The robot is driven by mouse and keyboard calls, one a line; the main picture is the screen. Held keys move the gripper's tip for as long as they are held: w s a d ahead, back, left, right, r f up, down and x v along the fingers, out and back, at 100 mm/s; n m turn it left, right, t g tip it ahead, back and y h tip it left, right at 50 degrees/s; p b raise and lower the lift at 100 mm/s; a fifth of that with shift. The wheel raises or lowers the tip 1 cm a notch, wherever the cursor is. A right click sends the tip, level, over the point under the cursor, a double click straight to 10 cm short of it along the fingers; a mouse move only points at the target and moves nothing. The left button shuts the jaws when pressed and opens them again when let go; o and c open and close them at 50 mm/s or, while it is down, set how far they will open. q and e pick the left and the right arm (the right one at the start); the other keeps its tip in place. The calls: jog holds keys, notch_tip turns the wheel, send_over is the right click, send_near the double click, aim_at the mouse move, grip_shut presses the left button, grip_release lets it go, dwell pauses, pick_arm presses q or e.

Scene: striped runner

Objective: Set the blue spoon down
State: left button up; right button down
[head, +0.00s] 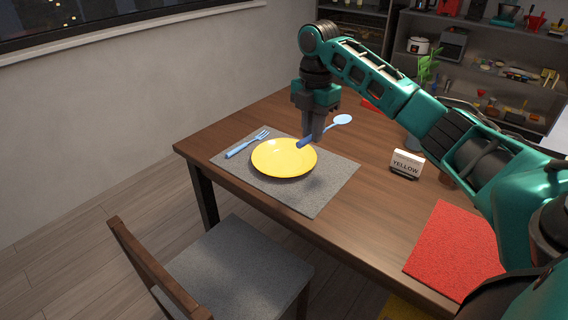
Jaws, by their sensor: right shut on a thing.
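The blue spoon (343,119) is held in my right gripper (315,137), with its light bowl pointing to the upper right and its dark blue handle end sticking out at the lower left. The gripper points down and is shut on the handle, at the right rim side of the yellow plate (284,158). The spoon appears above the table, but the exact height is hard to tell. The plate lies on a grey placemat (320,190). A blue fork (248,144) lies on the mat left of the plate. My left gripper is not in view.
A sign reading YELLOW (406,164) stands right of the mat on the wooden table (362,217). A red mat (455,250) lies at the right. A chair (235,270) stands at the near edge. The placemat's right part is bare.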

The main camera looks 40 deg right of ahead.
jog(key=shift+d+r+n, duration=0.4)
jog(key=b, duration=0.2)
send_over(310, 198)
notch_tip(310, 198, down, 14)
jog(key=shift+f, duration=0.1)
notch_tip(310, 198, down, 5)
jog(key=shift+s+b, duration=0.1)
jog(key=shift+b, duration=0.5)
jog(key=shift+f, duration=0.25)
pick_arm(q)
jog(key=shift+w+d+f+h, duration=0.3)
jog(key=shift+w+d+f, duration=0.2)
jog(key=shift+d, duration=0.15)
pick_arm(e)
jog(key=shift+f, duration=0.1)
jog(key=c, duration=1.5)
grip_release()
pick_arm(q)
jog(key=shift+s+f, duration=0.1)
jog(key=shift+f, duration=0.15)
pick_arm(e)
jog(key=o, duration=0.4)
